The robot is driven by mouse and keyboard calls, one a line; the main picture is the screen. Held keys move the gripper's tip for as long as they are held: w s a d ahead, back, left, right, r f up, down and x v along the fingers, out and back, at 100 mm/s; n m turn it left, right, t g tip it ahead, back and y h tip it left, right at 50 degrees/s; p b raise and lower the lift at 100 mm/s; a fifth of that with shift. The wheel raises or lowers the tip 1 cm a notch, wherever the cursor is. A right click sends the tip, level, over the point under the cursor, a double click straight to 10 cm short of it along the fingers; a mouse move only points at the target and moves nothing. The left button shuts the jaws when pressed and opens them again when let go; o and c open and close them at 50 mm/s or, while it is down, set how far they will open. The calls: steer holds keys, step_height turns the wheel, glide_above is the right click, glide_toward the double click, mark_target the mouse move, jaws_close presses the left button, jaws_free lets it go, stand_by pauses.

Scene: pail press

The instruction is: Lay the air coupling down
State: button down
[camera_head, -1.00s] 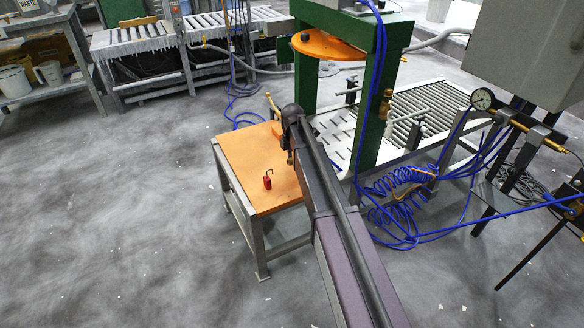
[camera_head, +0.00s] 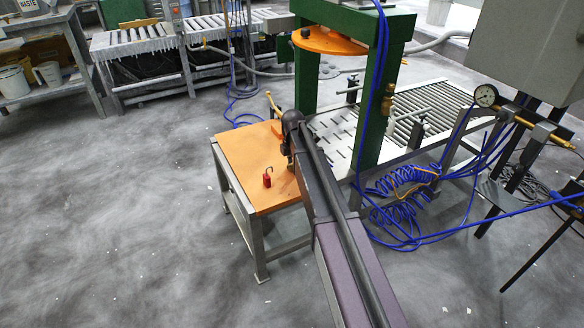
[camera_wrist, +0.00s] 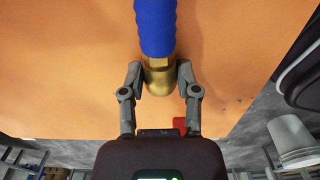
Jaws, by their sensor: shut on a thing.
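The air coupling (camera_wrist: 158,78) is a brass fitting on the end of a thick blue hose (camera_wrist: 155,28) in the wrist view. My gripper (camera_wrist: 160,70) has its two grey fingers closed on either side of the brass. The orange top of a small bench (camera_head: 240,155) fills most of the wrist view behind the coupling (camera_wrist: 70,70). I cannot tell whether the coupling touches it. In the head view my arm's end is over the bench's right side, and the arm largely hides the gripper and coupling.
A red padlock (camera_head: 267,181) stands on the bench top. A green press frame (camera_head: 374,100) with an orange disc (camera_head: 325,42) stands close behind and right. Coiled blue hoses (camera_head: 400,190) hang to the right. The bench's left part and the floor left of it are clear.

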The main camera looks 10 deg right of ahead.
steer(key=shift+s+f+b, duration=0.1)
steer(key=shift+f+b, duration=0.45)
steer(key=shift+b, duration=0.1)
steer(key=c, duration=0.8)
jaws_free()
steer(key=o, duration=0.5)
steer(key=shift+f, duration=0.1)
steer(key=shift+c, duration=0.2)
steer(key=shift+r, duration=0.25)
step_height(320, 180, up, 13)
steer(key=p, duration=1.3)
steer(key=shift+f, duration=0.1)
